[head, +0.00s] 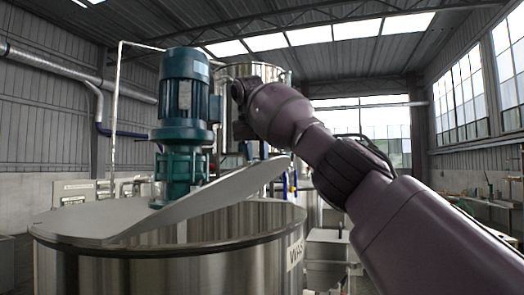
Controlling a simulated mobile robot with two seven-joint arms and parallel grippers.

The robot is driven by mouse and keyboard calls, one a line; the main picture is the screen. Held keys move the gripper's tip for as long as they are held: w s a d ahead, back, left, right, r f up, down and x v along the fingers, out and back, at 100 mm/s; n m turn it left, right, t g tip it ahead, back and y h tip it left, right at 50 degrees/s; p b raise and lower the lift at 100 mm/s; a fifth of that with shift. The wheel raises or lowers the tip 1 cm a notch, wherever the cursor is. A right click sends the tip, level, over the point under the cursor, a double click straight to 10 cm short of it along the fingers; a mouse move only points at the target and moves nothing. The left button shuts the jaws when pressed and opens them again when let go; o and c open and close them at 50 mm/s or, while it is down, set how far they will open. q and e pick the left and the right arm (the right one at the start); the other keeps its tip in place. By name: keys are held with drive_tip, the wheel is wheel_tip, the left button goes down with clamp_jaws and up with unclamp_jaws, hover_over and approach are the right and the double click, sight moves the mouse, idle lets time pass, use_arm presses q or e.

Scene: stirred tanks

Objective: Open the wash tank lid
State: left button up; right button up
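The wash tank (180,268) is a round steel vessel in front of me, with a partly visible "WAS" label at its right side. Its lid (215,198) is a grey plate, tilted up with its right side raised above the rim and its left side low. A teal motor (185,100) stands upright over the tank top. My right arm comes in from the lower right. My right gripper (238,105) is just right of the motor and above the raised lid; its fingers are dark and unclear, and I cannot tell whether they touch the lid. My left gripper is out of view.
Another steel tank (255,72) stands behind the motor. A thin vertical pipe (116,110) rises behind the tank at left. Grey boxes (327,250) stand on the floor to the right, partly behind my arm.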

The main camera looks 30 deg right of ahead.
drive_tip(key=shift+o, duration=1.2)
drive_tip(key=shift+w+a+f, duration=0.1)
drive_tip(key=shift+w+a, duration=0.25)
drive_tip(key=shift+a, duration=0.05)
drive_tip(key=shift+s+d, duration=0.1)
drive_tip(key=shift+d, duration=0.05)
drive_tip(key=shift+r, duration=0.25)
drive_tip(key=shift+r, duration=0.35)
drive_tip(key=v, duration=0.6)
drive_tip(key=shift+s+r, duration=0.2)
drive_tip(key=shift+s, duration=0.05)
